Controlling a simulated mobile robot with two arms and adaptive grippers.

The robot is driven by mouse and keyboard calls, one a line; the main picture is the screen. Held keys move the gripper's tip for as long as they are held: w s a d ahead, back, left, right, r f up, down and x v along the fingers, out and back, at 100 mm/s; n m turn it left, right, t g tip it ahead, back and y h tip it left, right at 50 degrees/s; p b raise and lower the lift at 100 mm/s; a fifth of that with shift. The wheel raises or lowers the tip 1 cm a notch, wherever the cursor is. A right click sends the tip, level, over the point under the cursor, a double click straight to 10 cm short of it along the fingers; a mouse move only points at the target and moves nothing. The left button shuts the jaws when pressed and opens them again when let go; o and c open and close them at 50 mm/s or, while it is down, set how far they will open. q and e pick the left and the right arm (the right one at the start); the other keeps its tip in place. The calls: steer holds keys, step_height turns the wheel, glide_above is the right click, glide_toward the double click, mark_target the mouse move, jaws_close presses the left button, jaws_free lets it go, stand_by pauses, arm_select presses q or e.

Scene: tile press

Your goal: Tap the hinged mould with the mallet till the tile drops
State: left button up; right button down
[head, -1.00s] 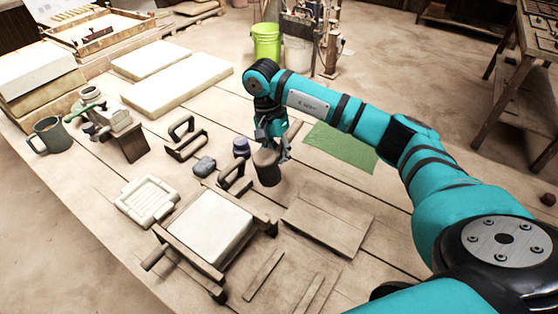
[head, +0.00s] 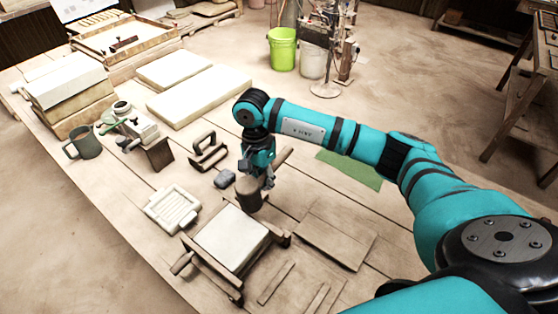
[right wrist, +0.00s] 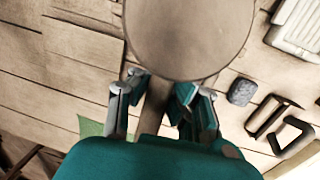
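The hinged mould (head: 198,262) lies on the table as a dark wooden frame with end handles, around a pale flat slab (head: 230,238). I cannot tell whether that slab is the tile. My right gripper (head: 262,176) is shut on the handle of the mallet, whose thick wooden head (head: 249,193) hangs just beyond the mould's far corner. I cannot tell whether the head touches the frame. In the right wrist view the round mallet head (right wrist: 187,35) fills the top middle, with the handle between the fingers (right wrist: 160,103). My left gripper is out of view.
A white ribbed form (head: 173,209), a grey block (head: 225,179), a dark handled tool (head: 208,152) and a mug (head: 83,144) stand left of and beyond the mould. A flat board (head: 322,240) and thin strips lie to its right. A green mat (head: 350,170) lies behind my right arm.

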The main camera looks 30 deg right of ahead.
mark_target(241, 187)
steer(key=shift+y, duration=0.5)
steer(key=a+r+p, duration=0.1)
steer(key=a, duration=0.1)
steer(key=s+a+r+p, duration=0.1)
steer(key=a+r+p, duration=0.1)
steer(key=s+a+r+p, duration=0.1)
steer(key=a, duration=0.1)
steer(key=shift+a+r+p, duration=0.15)
steer(key=shift+a+p, duration=0.15)
steer(key=shift+a, duration=0.1)
steer(key=shift+s+a, duration=0.1)
steer(key=shift+a, duration=0.1)
steer(key=shift+f+b, duration=1.25)
steer(key=shift+f, duration=1.4)
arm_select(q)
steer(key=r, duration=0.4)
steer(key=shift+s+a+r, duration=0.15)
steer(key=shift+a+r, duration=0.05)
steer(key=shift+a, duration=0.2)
